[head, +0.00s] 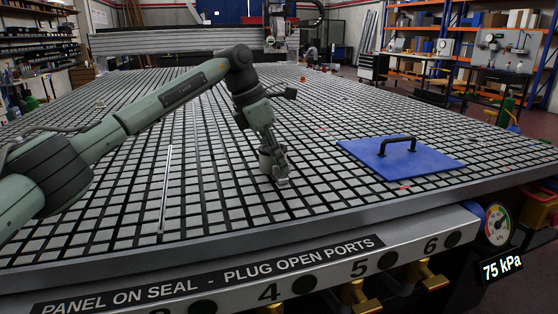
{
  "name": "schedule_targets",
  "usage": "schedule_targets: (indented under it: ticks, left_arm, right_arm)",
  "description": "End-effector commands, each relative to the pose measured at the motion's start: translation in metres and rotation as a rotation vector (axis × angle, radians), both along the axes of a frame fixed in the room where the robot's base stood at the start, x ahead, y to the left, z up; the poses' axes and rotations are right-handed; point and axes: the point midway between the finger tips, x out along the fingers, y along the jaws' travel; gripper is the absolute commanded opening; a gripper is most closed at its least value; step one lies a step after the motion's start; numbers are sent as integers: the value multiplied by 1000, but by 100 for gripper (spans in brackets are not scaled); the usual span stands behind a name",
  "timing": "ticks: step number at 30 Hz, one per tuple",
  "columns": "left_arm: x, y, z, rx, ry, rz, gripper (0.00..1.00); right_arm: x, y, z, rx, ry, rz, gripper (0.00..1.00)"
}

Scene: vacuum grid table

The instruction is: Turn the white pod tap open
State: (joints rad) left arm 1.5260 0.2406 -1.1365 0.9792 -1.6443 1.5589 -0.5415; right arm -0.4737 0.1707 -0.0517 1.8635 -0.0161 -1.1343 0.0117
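A small whitish-grey round piece (266,162), which looks like the white pod, stands on the grid table right at my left gripper. My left gripper (281,180) points down in front of it and covers part of it. The fingertips are low, close to the table top, by a small pale part. The fingers are too small and overlapped to tell whether they are open or shut, or whether they touch the tap. The tap's handle cannot be made out. My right gripper is out of view.
A blue panel (365,157) with a black handle (398,146) lies on the grid table (235,222) to the right. A thin pale rod (165,190) lies to the left. Numbered ports, brass taps (427,276) and a gauge (497,225) above a "75 kPa" display line the front edge.

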Motion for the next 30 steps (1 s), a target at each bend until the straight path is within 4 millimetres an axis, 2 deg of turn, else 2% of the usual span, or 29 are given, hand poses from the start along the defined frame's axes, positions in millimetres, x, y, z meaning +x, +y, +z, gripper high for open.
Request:
schedule_targets:
  ticks: [3, 13, 20, 30]
  left_arm:
    - [0, 0, 0, 0, 0, 0, 0]
    - [0, 0, 0, 0, 0, 12, 0]
    - [0, 1, -1, 1, -3, 94, 0]
    - [-2, -1, -1, 1, -5, 373, 0]
  right_arm:
    - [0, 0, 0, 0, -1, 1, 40]
    - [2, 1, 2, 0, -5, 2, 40]
    - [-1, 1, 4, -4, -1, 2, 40]
    - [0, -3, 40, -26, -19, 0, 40]
